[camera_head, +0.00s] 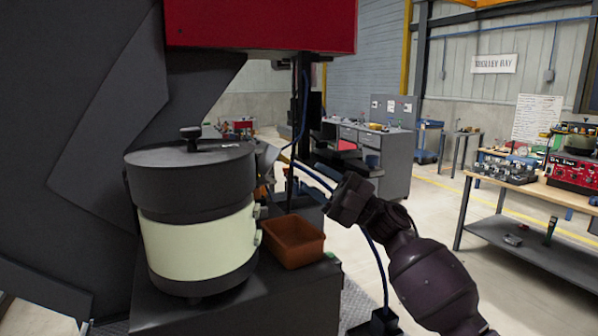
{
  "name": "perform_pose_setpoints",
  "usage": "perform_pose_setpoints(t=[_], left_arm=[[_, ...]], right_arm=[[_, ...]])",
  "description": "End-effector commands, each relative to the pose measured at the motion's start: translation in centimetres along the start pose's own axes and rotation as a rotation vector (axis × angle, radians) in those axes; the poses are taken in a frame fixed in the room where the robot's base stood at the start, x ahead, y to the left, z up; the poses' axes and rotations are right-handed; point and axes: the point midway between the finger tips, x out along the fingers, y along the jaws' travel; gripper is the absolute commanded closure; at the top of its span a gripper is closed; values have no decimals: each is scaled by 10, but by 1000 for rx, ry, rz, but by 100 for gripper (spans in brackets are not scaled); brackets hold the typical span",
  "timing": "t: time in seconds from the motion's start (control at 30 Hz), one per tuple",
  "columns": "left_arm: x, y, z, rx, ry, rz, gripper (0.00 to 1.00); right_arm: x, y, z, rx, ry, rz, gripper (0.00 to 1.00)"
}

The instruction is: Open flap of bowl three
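A bowl feeder (196,243) with a cream drum and a dark upper bowl stands on a dark base at the left. Its round dark lid (165,153) lies flat on top, with a black knob (191,133); the lid looks closed. I cannot tell from any label whether this is bowl three. My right gripper (340,190) is to the right of the feeder, apart from it, with the arm coming from the lower right. Its fingers are dark and small, so their opening is unclear. My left gripper is not in view.
An orange-brown bin (293,241) sits right of the feeder on the dark base (235,309). A red housing (262,24) hangs above. Blue cables run near my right gripper. Workbenches (540,188) stand farther right, with clear floor between.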

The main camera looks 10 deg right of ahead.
Motion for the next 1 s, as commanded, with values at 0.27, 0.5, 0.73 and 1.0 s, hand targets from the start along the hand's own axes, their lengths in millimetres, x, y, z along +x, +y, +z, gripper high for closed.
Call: perform_pose_setpoints(t=[0.27, 0.5, 0.73, 1.0], left_arm=[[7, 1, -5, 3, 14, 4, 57], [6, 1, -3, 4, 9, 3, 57], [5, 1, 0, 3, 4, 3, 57], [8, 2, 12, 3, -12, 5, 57]], right_arm=[[-36, -1, 0, 0, -1, 0, 62], [-42, 0, 0, -1, 1, 0, 62], [-44, -2, 0, 3, -2, 0, 49], [-134, -4, 17, -12, -149, -14, 43]])
